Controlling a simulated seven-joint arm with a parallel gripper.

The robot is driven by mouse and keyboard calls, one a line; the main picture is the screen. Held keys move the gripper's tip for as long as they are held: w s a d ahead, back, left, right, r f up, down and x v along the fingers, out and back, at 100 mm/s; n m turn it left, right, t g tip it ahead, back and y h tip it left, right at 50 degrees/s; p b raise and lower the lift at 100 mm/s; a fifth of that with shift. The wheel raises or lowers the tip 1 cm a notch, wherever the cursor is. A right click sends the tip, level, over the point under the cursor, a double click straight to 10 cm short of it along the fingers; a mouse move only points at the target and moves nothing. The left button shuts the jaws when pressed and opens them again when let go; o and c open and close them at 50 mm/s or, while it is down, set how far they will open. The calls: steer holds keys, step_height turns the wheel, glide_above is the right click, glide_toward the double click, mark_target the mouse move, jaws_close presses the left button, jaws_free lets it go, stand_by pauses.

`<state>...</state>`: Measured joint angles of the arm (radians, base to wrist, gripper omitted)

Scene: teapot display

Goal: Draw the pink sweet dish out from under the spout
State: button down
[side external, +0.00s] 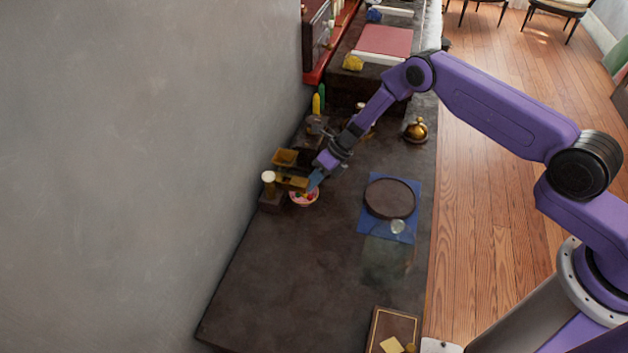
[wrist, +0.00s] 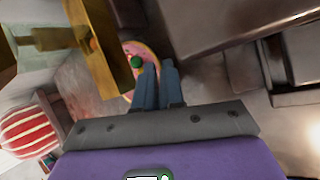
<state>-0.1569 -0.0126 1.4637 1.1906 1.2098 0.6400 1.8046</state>
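The pink sweet dish (side external: 304,199) sits on the dark counter at the wall side, with small coloured sweets in it. Brass, trough-like parts (side external: 291,183), possibly the spout, stand over its back edge. My gripper (side external: 313,184) points down at the dish from its upper right. In the wrist view, the two blue-grey fingers (wrist: 157,70) lie close together over the dish's pink rim (wrist: 150,50), beside a green sweet (wrist: 136,62). A brass plate (wrist: 103,50) covers part of the dish there. I cannot tell whether the fingers pinch the rim.
A dark round board (side external: 390,198) lies on a blue mat (side external: 416,222), with a small clear item (side external: 397,227) near its front edge. A golden pot-like item (side external: 416,130) stands farther back. A framed tray (side external: 394,330) is at the front. The counter's front left is clear.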

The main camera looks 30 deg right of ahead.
steer(key=shift+d, duration=0.1)
steer(key=shift+s+d, duration=2.45)
steer(key=c, duration=1.2)
jaws_free()
steer(key=v, duration=1.7)
steer(key=shift+r, duration=0.2)
